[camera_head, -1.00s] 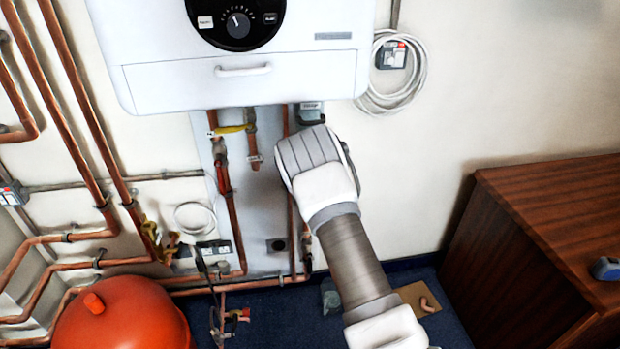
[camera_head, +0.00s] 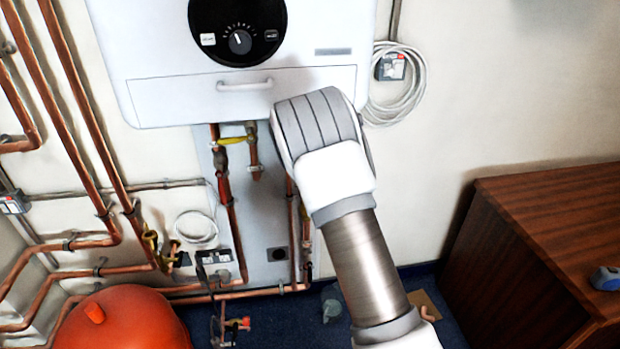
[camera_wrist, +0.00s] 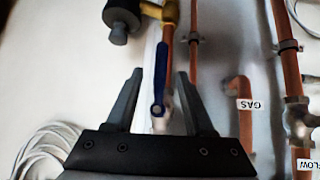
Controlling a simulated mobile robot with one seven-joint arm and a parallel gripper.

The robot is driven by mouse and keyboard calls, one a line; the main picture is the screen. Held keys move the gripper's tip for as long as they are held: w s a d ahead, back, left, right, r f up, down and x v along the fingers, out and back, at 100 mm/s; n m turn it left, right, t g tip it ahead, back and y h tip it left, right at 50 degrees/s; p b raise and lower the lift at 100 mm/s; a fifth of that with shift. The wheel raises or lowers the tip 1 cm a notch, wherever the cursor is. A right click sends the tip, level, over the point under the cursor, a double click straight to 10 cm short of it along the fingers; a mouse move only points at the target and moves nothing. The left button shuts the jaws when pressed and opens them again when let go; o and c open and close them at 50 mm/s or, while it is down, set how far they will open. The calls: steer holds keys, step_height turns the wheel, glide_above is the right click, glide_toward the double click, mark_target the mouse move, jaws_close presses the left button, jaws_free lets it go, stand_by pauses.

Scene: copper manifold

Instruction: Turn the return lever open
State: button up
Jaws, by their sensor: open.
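The return lever (camera_wrist: 160,75) is a blue handle below a brass valve (camera_wrist: 170,10) in the wrist view. It runs roughly along the copper pipe behind it, and its free end points toward my gripper's palm. My gripper (camera_wrist: 159,74) is open, with one dark finger on each side of the lever. I see gaps at both sides, so neither finger visibly grips it. In the head view my arm hides the gripper and the blue lever.
Copper pipes labelled GAS (camera_wrist: 245,100) and FLOW (camera_wrist: 300,130) stand right of my fingers. A dark cylindrical fitting (camera_wrist: 122,18) is at upper left, with a coiled white cable (camera_wrist: 45,150) below. The white boiler (camera_head: 165,95), a yellow lever (camera_head: 230,140) and a wooden cabinet (camera_head: 520,250) surround my arm.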

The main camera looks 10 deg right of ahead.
steer(key=v, duration=0.7)
steer(key=shift+s+r+p, duration=0.2)
steer(key=shift+s+p, duration=0.05)
steer(key=shift+p, duration=0.2)
steer(key=shift+s, duration=0.1)
